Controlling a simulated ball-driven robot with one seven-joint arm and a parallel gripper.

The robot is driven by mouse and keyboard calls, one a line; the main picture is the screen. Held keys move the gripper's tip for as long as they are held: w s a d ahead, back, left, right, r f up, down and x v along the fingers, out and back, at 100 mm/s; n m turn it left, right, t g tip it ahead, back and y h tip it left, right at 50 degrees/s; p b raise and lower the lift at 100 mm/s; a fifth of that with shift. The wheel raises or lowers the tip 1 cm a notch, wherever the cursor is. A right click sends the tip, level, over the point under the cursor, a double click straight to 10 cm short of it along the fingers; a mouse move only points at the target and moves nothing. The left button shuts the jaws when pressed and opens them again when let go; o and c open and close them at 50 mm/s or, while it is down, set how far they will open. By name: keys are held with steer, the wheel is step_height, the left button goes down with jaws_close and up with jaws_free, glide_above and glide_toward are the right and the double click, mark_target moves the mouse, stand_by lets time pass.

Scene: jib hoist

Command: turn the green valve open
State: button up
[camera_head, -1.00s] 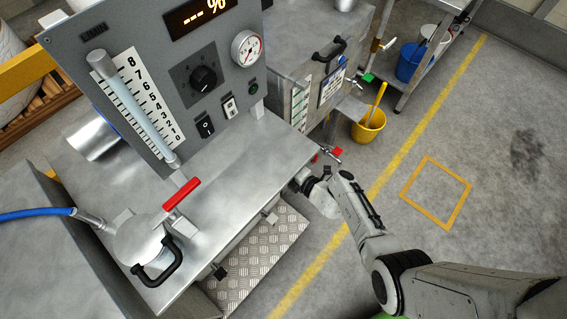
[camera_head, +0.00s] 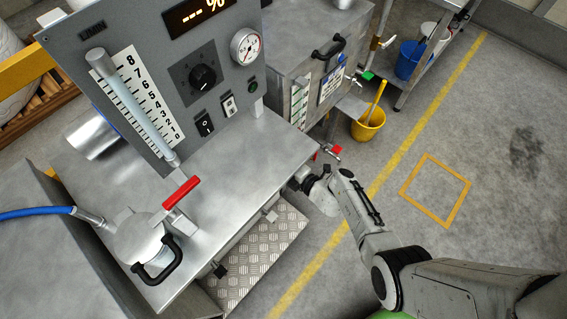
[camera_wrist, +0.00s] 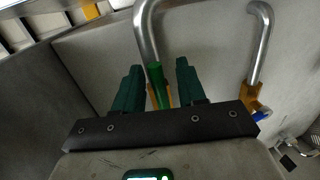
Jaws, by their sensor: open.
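In the wrist view, a green valve handle (camera_wrist: 157,84) stands upright at the lower end of a bent metal pipe (camera_wrist: 145,30). Orange parts show just behind it. My gripper (camera_wrist: 158,66) is open, with one dark green finger on each side of the handle. The handle appears between the fingers, nearer neither one clearly; I cannot tell whether they touch it or how deep it sits. In the head view my arm reaches to the bench edge, and the gripper itself is hidden there. A small green handle (camera_head: 367,76) shows farther back; I cannot tell whether it is the same valve.
A second bent pipe (camera_wrist: 260,45) with an orange fitting and blue part is at right in the wrist view. In the head view, a metal bench (camera_head: 240,160) with a red lever (camera_head: 181,192) stands left of my arm. A yellow bucket (camera_head: 368,124) stands beyond. Floor at right is clear.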

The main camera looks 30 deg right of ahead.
steer(key=p+v, duration=0.2)
steer(key=v, duration=0.8)
steer(key=shift+s+d+p, duration=0.15)
steer(key=shift+s+p, duration=0.2)
steer(key=shift+p, duration=0.05)
steer(key=s+a+r+n+g+y, duration=0.25)
steer(key=s+a+n+g, duration=0.2)
steer(key=n, duration=0.95)
steer(key=s+a+r+n+g+y, duration=0.25)
steer(key=s+a+n+g, duration=0.2)
steer(key=n, duration=0.95)
steer(key=s+d+r+n+g+h, duration=0.2)
steer(key=s+d+r+n+h, duration=0.2)
steer(key=n, duration=0.7)
steer(key=s+d+r+n+g+h, duration=0.3)
steer(key=s+r+n, duration=0.3)
steer(key=n, duration=0.6)
step_height(320, 180, up, 3)
steer(key=shift+d+f+h, duration=0.25)
steer(key=shift+d+h, duration=0.45)
steer(key=shift+d, duration=0.1)
steer(key=shift+s, duration=0.1)
steer(key=shift+c, duration=0.5)
